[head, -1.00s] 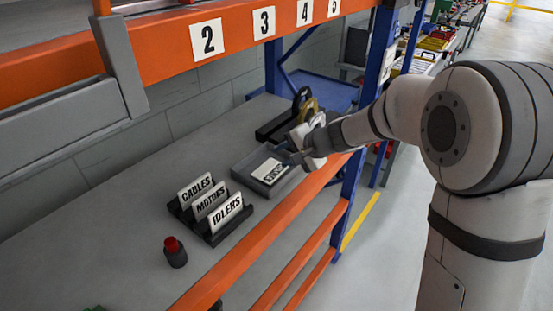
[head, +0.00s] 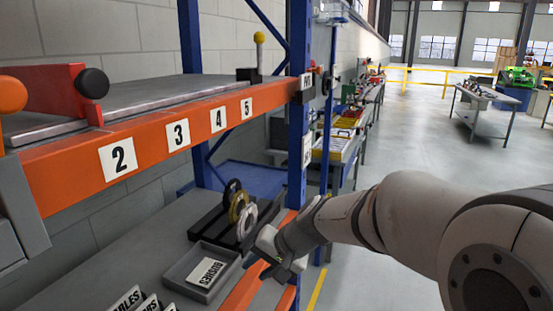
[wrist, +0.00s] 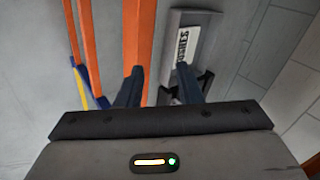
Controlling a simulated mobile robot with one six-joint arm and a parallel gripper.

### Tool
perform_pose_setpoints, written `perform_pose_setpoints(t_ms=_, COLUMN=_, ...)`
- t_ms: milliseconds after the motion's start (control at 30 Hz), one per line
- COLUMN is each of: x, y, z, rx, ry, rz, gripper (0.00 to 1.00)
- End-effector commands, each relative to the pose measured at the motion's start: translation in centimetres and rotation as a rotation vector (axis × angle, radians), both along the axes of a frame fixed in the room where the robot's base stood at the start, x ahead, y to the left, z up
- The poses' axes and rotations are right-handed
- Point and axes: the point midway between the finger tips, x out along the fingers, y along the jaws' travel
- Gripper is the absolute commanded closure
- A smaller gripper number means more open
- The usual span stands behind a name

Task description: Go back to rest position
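My gripper (head: 276,262) is at the front edge of the workbench, just right of a grey tray (head: 223,284). In the wrist view its two dark fingers (wrist: 159,72) are apart with nothing held between them. My arm reaches in from the lower right of the head view, slightly bent. Whether the gripper touches the bench edge cannot be told.
A black stand (head: 209,229) with black, yellow and white rings stands behind the tray. An orange numbered shelf beam (head: 75,175) crosses above the bench. A blue upright (head: 299,150) rises beyond the gripper. Open floor (head: 425,150) lies to the right.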

Motion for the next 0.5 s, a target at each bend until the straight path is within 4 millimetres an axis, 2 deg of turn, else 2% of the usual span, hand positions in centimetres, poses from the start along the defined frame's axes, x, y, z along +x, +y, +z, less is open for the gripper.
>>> perform_pose_setpoints(t_ms=33, x=-1.9, y=-2.3, z=0.5, rx=-0.056, ry=-0.017, rz=0.016, gripper=0.68)
perform_pose_setpoints(t_ms=100, x=-4.6, y=-5.3, z=0.6, rx=-0.148, ry=-0.027, rz=0.043, gripper=0.68)
perform_pose_setpoints(t_ms=300, x=-11.8, y=-13.5, z=0.0, rx=-0.419, ry=-0.039, rz=0.085, gripper=0.68)
perform_pose_setpoints(t_ms=400, x=-14.4, y=-16.5, z=-0.3, rx=-0.530, ry=-0.037, rz=0.090, gripper=0.68)
perform_pose_setpoints(t_ms=500, x=-16.2, y=-18.5, z=-0.6, rx=-0.605, ry=-0.032, rz=0.091, gripper=0.68)
